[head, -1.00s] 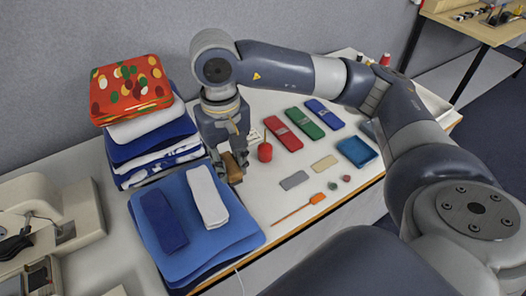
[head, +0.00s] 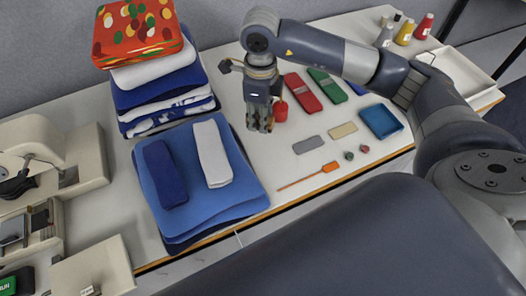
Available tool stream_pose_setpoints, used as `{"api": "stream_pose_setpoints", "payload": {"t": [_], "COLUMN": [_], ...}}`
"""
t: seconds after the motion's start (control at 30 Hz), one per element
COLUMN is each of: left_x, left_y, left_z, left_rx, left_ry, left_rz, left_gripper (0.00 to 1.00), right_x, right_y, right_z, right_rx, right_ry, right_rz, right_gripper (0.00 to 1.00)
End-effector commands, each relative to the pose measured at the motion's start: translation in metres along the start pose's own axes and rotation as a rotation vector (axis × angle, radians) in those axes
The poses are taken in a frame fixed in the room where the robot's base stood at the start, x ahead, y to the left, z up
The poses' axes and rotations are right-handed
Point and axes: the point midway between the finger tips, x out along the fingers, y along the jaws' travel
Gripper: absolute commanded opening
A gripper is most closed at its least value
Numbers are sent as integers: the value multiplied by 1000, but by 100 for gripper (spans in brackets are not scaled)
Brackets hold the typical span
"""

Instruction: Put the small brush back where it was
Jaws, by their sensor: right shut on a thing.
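My right gripper (head: 260,126) is shut on a small brown, wood-coloured thing, which I take to be the small brush (head: 258,122). The fingers hide most of it. The gripper points down over the white table, between the folded blue cloths (head: 245,196) and a round red thing (head: 281,112). I cannot tell whether the brush touches the table. My left gripper is not in view.
A tall cloth pile (head: 160,88) stands behind left. Red (head: 303,92), green (head: 327,86) and blue folded pieces lie right. A grey block (head: 307,145), beige block (head: 343,130), orange-handled tool (head: 330,167) and blue tray (head: 380,121) lie nearer the front edge. A sewing machine (head: 75,165) stands left.

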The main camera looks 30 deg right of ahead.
Motion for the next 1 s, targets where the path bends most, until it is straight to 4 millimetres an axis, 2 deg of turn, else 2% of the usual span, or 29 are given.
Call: {"api": "stream_pose_setpoints", "payload": {"t": [0.1, 0.3, 0.43, 0.7, 0.87, 1.0], "left_x": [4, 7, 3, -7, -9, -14], "left_y": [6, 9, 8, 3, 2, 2], "left_z": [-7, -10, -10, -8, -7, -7], "left_rx": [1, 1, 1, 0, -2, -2], "left_ry": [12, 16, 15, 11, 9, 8], "left_rz": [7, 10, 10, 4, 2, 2], "left_gripper": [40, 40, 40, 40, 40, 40], "right_x": [15, 27, 39, 84, 96, 114], "right_y": [-5, -10, -11, -11, -12, -11], "right_z": [-2, -4, -5, -5, -5, -6], "right_rx": [212, 427, 471, 473, 473, 472], "right_ry": [5, 8, 12, 12, 10, 13], "right_rz": [-1, -6, -6, -7, -7, -6], "right_gripper": [5, 5, 5, 5, 5, 5]}}
